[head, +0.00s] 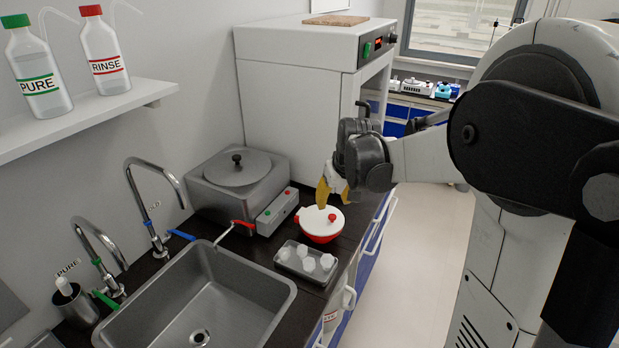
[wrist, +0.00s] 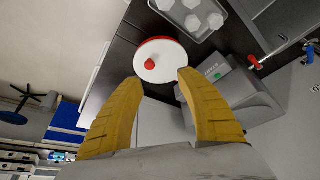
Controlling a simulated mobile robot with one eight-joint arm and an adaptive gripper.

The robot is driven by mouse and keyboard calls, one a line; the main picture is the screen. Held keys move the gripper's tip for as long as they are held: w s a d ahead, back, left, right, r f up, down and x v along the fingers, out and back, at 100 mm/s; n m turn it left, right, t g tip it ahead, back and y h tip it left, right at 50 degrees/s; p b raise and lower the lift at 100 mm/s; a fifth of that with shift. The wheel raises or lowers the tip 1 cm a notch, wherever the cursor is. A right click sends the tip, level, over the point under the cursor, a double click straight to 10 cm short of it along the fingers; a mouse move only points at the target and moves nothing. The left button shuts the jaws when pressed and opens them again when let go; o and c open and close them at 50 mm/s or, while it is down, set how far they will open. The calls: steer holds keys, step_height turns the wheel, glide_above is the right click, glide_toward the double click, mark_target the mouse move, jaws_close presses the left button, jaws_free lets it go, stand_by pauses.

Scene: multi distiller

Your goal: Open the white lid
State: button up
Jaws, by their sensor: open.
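The white lid (head: 319,220) with a red knob (head: 332,217) sits on a red bowl (head: 322,237) on the dark counter. In the wrist view the white lid (wrist: 160,64) and its red knob (wrist: 150,64) lie just beyond the fingertips, with a red rim behind. My gripper (head: 332,190) has yellow fingers and is above and behind the bowl in the head view. In the wrist view my gripper (wrist: 160,76) is open, with nothing between its fingers. The lid appears seated on the bowl.
A metal tray (head: 296,271) with several white pieces stands in front of the bowl. A grey heater box (head: 216,193) with a round cover is to the left. A sink (head: 245,310) is nearer. A large white cabinet (head: 290,90) rises behind. The counter's right edge is close to the bowl.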

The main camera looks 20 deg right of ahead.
mark_target(332, 216)
steer(key=d+b+x, duration=0.1)
steer(key=x, duration=0.3)
steer(key=b+x, duration=0.1)
steer(key=x, duration=0.3)
steer(key=d+b+x, duration=0.1)
steer(key=x, duration=0.3)
steer(key=shift+w+d+f+b, duration=0.1)
steer(key=shift+w+d+b, duration=0.2)
steer(key=shift+w+b, duration=0.1)
jaws_close()
